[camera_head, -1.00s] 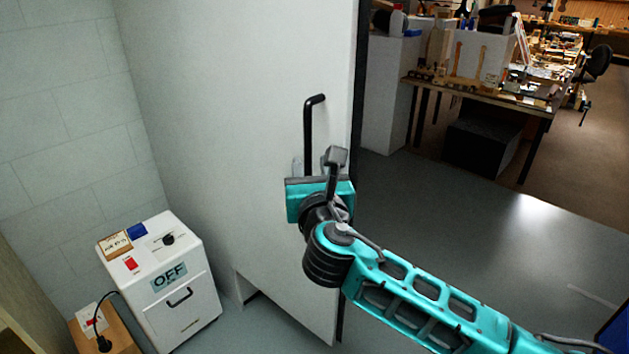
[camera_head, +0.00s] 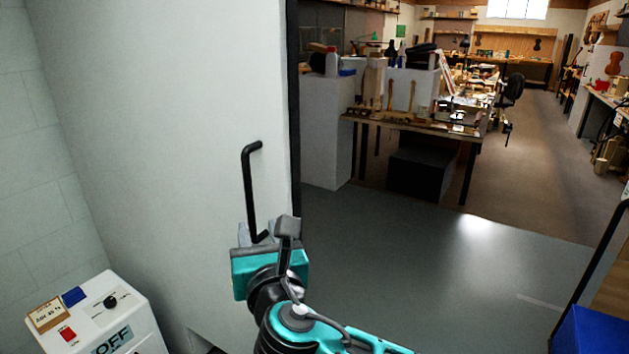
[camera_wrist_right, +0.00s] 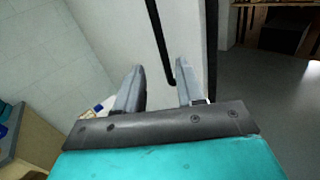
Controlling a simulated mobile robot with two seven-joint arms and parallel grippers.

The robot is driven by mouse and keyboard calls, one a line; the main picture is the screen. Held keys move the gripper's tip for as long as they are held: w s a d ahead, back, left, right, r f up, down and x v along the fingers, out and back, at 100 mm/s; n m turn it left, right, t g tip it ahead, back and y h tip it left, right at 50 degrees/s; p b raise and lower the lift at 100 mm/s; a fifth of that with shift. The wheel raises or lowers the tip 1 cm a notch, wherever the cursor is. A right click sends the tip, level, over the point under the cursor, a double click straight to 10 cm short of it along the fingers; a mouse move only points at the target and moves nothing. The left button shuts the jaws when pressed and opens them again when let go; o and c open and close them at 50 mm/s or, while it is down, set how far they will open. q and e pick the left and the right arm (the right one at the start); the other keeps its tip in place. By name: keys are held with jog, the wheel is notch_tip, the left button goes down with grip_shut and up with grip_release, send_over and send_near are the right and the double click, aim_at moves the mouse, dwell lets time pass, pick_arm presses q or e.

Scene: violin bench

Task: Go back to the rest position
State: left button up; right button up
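My right gripper (camera_head: 256,234) is in front of the white door (camera_head: 180,130), near the lower end of its black handle (camera_head: 250,190). In the right wrist view the two fingers of the gripper (camera_wrist_right: 157,88) stand apart with nothing between them. The handle (camera_wrist_right: 158,40) shows there just beyond the fingertips, and I cannot tell whether a finger touches it. My left gripper is in neither view now.
A white box (camera_head: 100,315) with a dial and an OFF label stands at lower left. Beyond the door, a cluttered workbench (camera_head: 420,125) and a dark box (camera_head: 425,172) stand past open grey floor (camera_head: 420,260). A blue object (camera_head: 590,332) is at lower right.

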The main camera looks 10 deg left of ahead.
jog(key=s+d+f+m+g+h, duration=0.3)
jog(key=d+f+m, duration=0.45)
jog(key=m, duration=0.35)
jog(key=s+d+f+m+g+h, duration=0.2)
jog(key=s+d+f+m+g, duration=0.15)
jog(key=d+f+m, duration=0.45)
jog(key=s+d+f+m+g+h, duration=0.1)
jog(key=s+d+f+m+g, duration=0.25)
jog(key=s+d+m, duration=0.65)
jog(key=s+d+f+m+g+h, duration=0.1)
jog(key=s+d+f+m+g, duration=0.25)
jog(key=s+d+m, duration=0.6)
jog(key=w+a+f+t+y, duration=0.1)
jog(key=w+a+f+t, duration=0.1)
jog(key=w+f+t, duration=0.5)
notch_tip(320, 180, down, 2)
jog(key=shift+w+a+n+t, duration=0.15)
jog(key=shift+a+n+t, duration=0.2)
jog(key=shift+t, duration=0.2)
jog(key=shift+w+y, duration=0.1)
jog(key=shift+y, duration=0.2)
